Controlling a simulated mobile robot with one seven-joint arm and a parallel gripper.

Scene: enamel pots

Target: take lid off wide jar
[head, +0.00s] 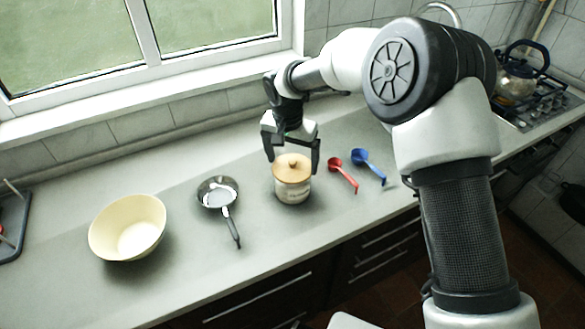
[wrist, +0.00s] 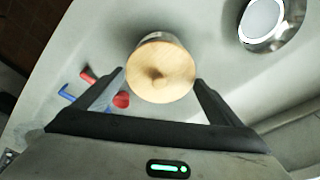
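I cannot tell whether either finger touches the lid.
A kettle (head: 516,80) sits on the stove. The counter in front of the jar is clear.

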